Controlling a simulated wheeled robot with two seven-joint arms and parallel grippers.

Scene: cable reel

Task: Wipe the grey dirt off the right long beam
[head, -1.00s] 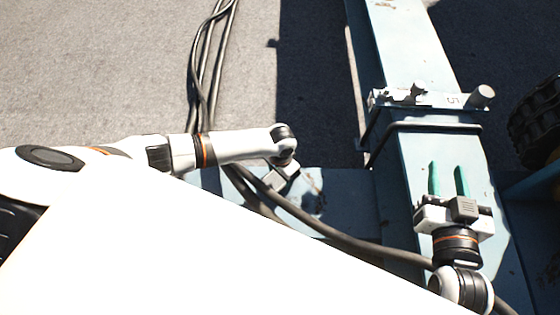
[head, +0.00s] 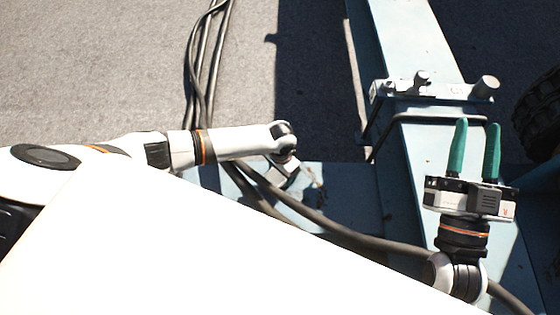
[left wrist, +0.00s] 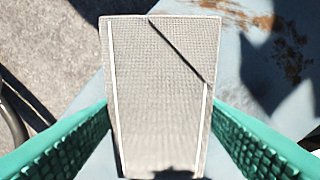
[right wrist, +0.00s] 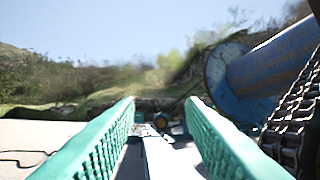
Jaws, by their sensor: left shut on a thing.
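A pale blue long beam (head: 405,40) runs from the top of the head view down past my right gripper. My left gripper (head: 285,175), partly hidden, is low over a blue plate left of the beam. In the left wrist view its green fingers are shut on a grey woven pad (left wrist: 160,90). My right gripper (head: 473,150) is above the beam, its green fingers apart with nothing between them; they also show in the right wrist view (right wrist: 163,110). I cannot make out grey dirt on the beam. Brown stains (left wrist: 290,50) mark the blue surface near the pad.
Dark cables (head: 340,238) cross the plate and pass under my right arm. A crossbar with pegs (head: 440,90) spans the beam. A blue reel (right wrist: 235,85) shows in the right wrist view. Bare asphalt lies at the upper left.

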